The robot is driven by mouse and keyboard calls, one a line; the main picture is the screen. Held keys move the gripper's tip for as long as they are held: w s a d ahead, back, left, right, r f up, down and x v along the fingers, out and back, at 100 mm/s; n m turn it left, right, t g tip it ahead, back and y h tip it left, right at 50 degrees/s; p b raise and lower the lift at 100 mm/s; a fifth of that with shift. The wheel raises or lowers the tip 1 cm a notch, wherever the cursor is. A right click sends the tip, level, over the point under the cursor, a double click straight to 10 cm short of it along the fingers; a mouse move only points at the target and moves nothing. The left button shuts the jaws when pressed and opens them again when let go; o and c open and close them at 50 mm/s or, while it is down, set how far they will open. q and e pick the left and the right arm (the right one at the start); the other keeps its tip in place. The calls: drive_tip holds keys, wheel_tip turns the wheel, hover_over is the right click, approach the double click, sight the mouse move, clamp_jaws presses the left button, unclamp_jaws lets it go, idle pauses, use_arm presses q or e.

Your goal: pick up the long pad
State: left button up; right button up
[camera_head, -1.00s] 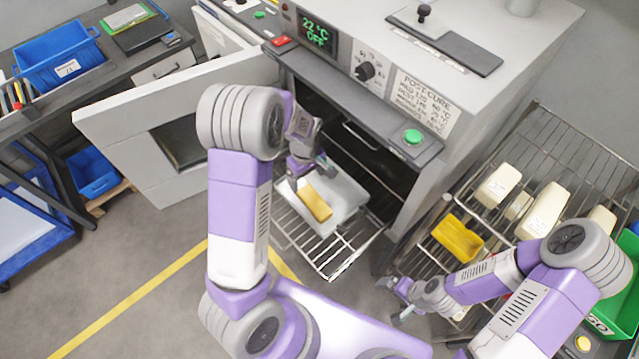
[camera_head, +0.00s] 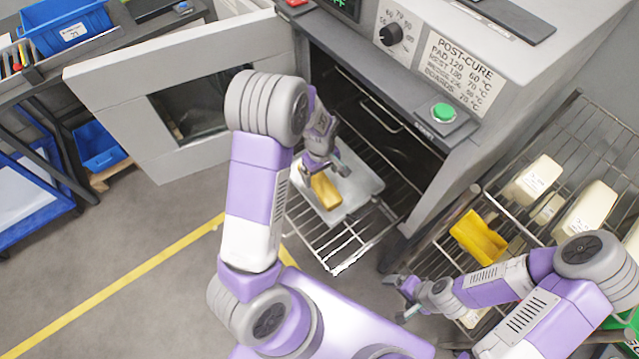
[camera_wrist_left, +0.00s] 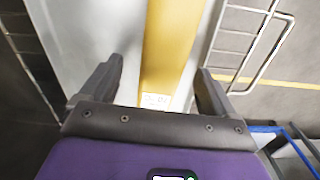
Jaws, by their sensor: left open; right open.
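The long pad (camera_head: 325,191) is a yellow-tan block lying on a pale tray (camera_head: 366,184) on the oven's pulled-out wire rack. In the left wrist view the pad (camera_wrist_left: 172,45) runs between the two fingers, with a white label at its near end. My left gripper (camera_head: 324,174) is open over the pad and hides part of it in the head view. In the left wrist view my left gripper (camera_wrist_left: 153,85) shows gaps between its fingers and the pad's sides. My right gripper (camera_head: 400,298) is open and empty, low beside the shelf rack.
The oven (camera_head: 455,145) stands behind, its door (camera_head: 190,85) swung open to the left of my left arm. A wire shelf rack (camera_head: 505,215) at right holds pale blocks and a yellow tray (camera_head: 478,237). A blue bin (camera_head: 65,25) sits on the left bench. Floor at lower left is clear.

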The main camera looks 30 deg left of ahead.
sight(320, 179)
use_arm(q)
wheel_tip(320, 179, down, 4)
drive_tip(key=shift+s+a+f+b, duration=0.15)
drive_tip(key=shift+f+b, duration=0.05)
drive_tip(key=shift+b, duration=0.45)
drive_tip(key=shift+r, duration=0.1)
drive_tip(key=c, duration=1.1)
